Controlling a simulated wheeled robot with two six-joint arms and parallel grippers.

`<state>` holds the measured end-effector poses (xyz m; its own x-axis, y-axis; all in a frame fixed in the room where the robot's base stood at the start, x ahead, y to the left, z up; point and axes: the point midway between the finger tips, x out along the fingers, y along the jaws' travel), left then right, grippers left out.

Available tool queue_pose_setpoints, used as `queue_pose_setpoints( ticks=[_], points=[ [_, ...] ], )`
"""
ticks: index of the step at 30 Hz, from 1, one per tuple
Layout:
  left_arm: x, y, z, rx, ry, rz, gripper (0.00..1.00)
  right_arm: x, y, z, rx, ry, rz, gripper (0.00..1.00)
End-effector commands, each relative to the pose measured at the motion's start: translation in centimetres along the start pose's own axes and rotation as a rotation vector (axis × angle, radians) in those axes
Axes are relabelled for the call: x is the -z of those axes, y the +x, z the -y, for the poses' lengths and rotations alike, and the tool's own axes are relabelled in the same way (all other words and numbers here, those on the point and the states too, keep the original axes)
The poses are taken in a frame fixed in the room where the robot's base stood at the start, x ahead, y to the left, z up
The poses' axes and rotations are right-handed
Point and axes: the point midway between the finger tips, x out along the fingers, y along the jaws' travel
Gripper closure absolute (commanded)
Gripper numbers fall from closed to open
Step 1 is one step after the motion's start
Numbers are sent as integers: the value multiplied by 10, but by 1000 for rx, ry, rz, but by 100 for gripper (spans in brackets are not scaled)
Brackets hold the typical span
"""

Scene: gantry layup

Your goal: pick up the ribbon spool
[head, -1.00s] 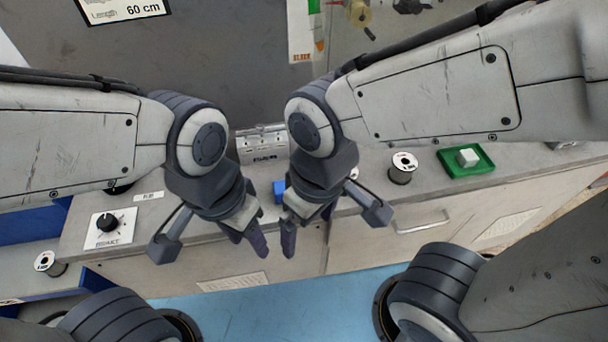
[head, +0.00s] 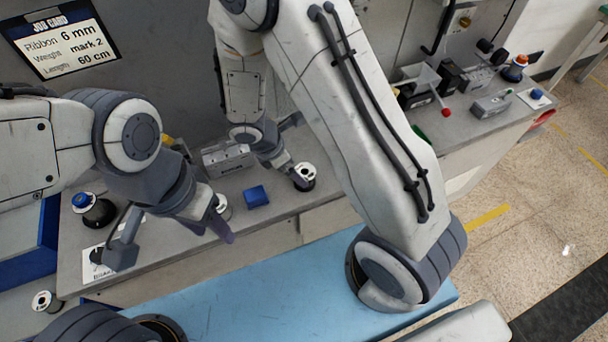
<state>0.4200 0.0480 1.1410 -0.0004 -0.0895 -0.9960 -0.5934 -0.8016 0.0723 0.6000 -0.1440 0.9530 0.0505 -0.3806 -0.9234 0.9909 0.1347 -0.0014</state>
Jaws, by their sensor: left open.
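A spool with a white top face and dark centre (head: 305,173) stands on the grey bench, right of the blue block. My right gripper (head: 301,181) is at this spool, its fingers against or just in front of it; their gap is too small to make out. A second white-faced spool (head: 223,205) stands behind my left gripper and is partly hidden by it. My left gripper (head: 220,231) is open and empty over the bench's front edge. A third spool (head: 44,300) lies lower left. I cannot tell which spool holds the task's ribbon.
A blue block (head: 256,196) and a grey metal fixture (head: 228,158) stand between the arms. A blue-topped knob (head: 91,208) is at the left. A job card (head: 62,42) reads Ribbon 6 mm. My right arm hides much of the bench; devices (head: 491,105) stand at the right.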

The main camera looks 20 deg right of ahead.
Motion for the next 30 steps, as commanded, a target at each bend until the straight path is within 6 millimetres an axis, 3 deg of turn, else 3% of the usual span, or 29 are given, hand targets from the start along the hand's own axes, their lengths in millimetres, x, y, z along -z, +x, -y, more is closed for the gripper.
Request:
queue_pose_setpoints(
  ticks=[8, 15, 24, 25, 26, 30],
  points=[
    [0, 2, 0, 0, 0, 0, 50, -2, 25, 2, 4, 2, -1, 0],
    [0, 7, 0, 0, 1, 0, 50, -6, 59, 3, 3, 3, -1, 0],
    [0, 7, 0, 0, 1, 0, 50, -6, 64, 2, 0, 4, -2, 0],
    [0, 7, 0, 0, 1, 0, 50, -6, 64, 2, 0, 4, -2, 4],
    [0, 7, 0, 0, 1, 0, 50, -6, 64, 2, 0, 4, -2, 15],
    [0, 7, 0, 0, 1, 0, 50, -6, 64, 2, 0, 4, -2, 69]
  ],
)
